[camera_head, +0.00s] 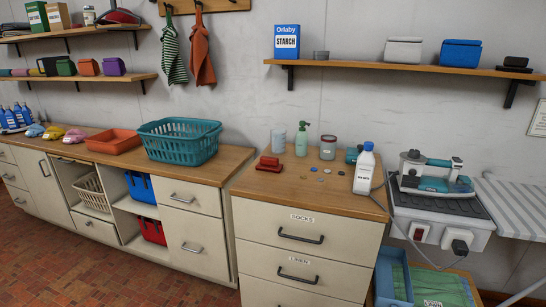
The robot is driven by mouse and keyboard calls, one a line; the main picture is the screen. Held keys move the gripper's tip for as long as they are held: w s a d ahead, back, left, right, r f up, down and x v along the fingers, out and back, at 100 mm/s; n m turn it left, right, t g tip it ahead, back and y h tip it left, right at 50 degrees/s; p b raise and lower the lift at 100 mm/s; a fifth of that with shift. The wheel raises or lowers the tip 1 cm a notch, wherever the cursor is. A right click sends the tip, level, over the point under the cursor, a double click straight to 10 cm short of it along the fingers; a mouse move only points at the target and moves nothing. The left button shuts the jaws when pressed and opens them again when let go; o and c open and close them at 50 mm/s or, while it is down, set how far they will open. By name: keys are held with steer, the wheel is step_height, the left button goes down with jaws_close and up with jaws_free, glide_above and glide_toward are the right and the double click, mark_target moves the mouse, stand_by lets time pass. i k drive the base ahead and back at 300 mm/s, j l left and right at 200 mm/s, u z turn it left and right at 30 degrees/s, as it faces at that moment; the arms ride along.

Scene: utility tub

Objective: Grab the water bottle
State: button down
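A white bottle with a blue cap and small dark lettering (364,172) stands upright at the right end of the drawer cabinet's wooden top (300,195). It looks like the water bottle, but its lettering is too small to read surely. A teal object (352,155) is partly hidden behind it. A grey cord runs close by its right side. My gripper is not in view.
Cups, a green pump bottle (302,139), a jar (328,147), a red object (269,164) and several buttons share the top. An iron (430,173) stands right of the bottle. A shelf (400,67) hangs above. The top's front strip is clear.

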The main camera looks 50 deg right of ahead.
mark_target(365, 165)
steer(key=z, duration=1.3)
steer(key=i+j+z, duration=0.15)
steer(key=j, duration=0.25)
